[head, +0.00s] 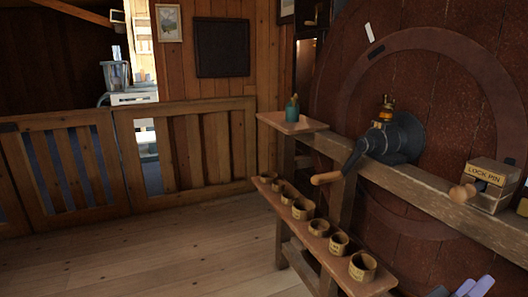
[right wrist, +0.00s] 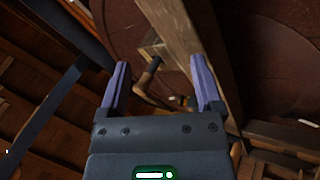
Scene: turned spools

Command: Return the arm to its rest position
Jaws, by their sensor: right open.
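My right gripper (head: 475,287) shows at the bottom right edge of the head view, with its pale purple fingers just in frame. In the right wrist view the right gripper (right wrist: 160,72) has its two fingers wide apart. Nothing is held between them; a dark crank with a wooden handle shows beyond the gap. The right gripper is in front of the wooden bench and apart from the things on it, as far as I can see. My left gripper is in neither view.
A wooden beam (head: 420,196) carries a dark crank mechanism (head: 401,139) and a box labelled LOCK PIN (head: 488,181). A lower shelf (head: 375,285) holds several small wooden cups. A green bottle (head: 292,108) stands on the end ledge. The plank floor (head: 170,255) at left is clear.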

